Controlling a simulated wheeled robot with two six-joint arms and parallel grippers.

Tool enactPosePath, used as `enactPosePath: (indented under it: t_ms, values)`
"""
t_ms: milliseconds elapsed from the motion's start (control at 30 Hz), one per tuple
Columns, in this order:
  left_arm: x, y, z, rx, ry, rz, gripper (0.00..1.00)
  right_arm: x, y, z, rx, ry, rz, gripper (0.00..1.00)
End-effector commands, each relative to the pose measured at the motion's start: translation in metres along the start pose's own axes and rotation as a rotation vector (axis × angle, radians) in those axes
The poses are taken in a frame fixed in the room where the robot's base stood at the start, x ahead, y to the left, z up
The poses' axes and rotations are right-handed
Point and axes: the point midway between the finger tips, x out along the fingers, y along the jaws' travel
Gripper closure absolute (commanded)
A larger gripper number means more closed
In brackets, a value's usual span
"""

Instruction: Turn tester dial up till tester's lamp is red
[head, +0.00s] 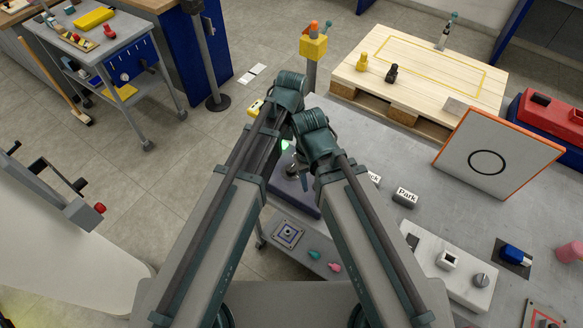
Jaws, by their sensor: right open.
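A dark purple-blue box (296,192), possibly the tester, stands at the left edge of the grey cart top, mostly hidden behind my arms. A small green glow (286,145) shows just above it, between my arms; it looks like a lit lamp. I cannot make out a dial there. My right gripper (293,168) is open, partly hidden by its own wrist, and appears over or close to the box; contact cannot be told. My left gripper is hidden behind its arm.
A white board with a black ring (470,165) stands behind. A wooden pallet (400,55) is at the back.

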Motion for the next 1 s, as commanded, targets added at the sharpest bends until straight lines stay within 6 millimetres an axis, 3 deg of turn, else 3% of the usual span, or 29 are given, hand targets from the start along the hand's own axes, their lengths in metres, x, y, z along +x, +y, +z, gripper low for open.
enactPosePath:
  t_ms: [33,600,800,1000]
  values:
    - [0.013,0.0,0.0,0.0,0.0,0.0,0.21,0.013,-0.001,-0.001,0.0,0.0,0.0,0.5]
    - [0.095,0.0,0.0,0.001,0.0,0.0,0.21,0.094,-0.009,-0.006,0.002,0.0,0.0,0.5]
    - [0.112,0.0,0.0,0.001,0.0,0.0,0.21,0.112,-0.011,-0.007,0.002,0.0,0.0,0.5]
    - [0.113,0.0,0.0,0.001,0.0,0.0,0.21,0.113,-0.011,-0.007,0.002,0.0,0.0,0.5]
